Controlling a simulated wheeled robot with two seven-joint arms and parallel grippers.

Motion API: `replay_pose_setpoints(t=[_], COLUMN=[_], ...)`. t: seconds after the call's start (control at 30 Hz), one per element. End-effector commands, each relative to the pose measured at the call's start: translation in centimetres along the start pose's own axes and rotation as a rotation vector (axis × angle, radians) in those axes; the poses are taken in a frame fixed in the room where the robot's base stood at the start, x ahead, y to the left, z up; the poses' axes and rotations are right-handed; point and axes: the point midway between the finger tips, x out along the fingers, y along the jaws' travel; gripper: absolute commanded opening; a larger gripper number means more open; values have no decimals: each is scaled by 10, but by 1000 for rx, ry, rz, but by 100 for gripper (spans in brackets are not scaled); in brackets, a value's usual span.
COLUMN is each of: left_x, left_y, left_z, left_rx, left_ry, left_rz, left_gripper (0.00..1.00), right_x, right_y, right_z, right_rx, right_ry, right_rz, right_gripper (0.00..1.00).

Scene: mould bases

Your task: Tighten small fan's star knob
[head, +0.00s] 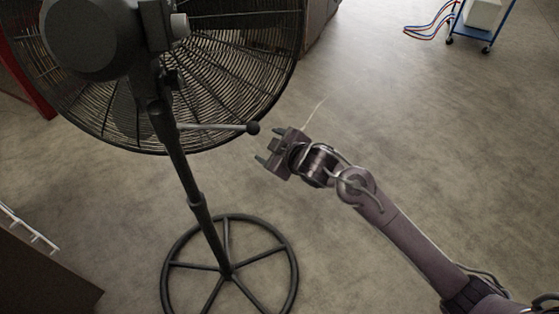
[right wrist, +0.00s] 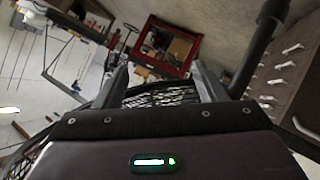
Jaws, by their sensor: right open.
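A black pedestal fan stands at the left in the head view, with a round wire cage (head: 235,75), a slanted pole (head: 180,165) and a ring base (head: 292,262). A thin lever with a dark ball end (head: 253,128) sticks out to the right from the pole. A grey round knob (head: 180,25) sits beside the motor housing. I cannot make out a star-shaped knob. My right gripper (head: 268,147) is open and empty, just right of and below the ball end, apart from it. In the right wrist view, part of the cage (right wrist: 160,97) shows between the fingers. My left gripper is not in view.
A blue cart (head: 480,25) with red and blue cables stands at the far upper right. A dark cabinet (head: 40,275) is at the lower left. The wrist view shows a red-framed unit (right wrist: 165,45) and brown drawers (right wrist: 285,75). The floor right of the fan is clear.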

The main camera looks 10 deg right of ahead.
Motion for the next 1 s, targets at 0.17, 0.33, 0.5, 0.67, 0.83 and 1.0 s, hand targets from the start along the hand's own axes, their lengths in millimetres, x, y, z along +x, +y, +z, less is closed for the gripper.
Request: replay_pose_setpoints(t=[0.17, 0.33, 0.5, 0.67, 0.83, 1.0], left_x=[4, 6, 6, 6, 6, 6], left_y=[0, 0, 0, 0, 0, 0], left_z=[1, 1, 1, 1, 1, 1], left_rx=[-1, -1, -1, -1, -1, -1], left_ry=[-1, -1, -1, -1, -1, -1], left_rz=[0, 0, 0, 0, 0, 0], left_gripper=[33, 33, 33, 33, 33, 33], right_x=[13, 21, 24, 24, 24, 23], right_y=[-9, -14, -16, -17, -17, -15], right_z=[30, 50, 58, 59, 59, 60], right_rx=[46, 76, 89, 91, 90, 83], right_ry=[-37, -61, -71, -72, -73, -72], right_rz=[-9, -11, -13, -13, -14, -9], right_gripper=[65, 65, 65, 65, 58, 52])
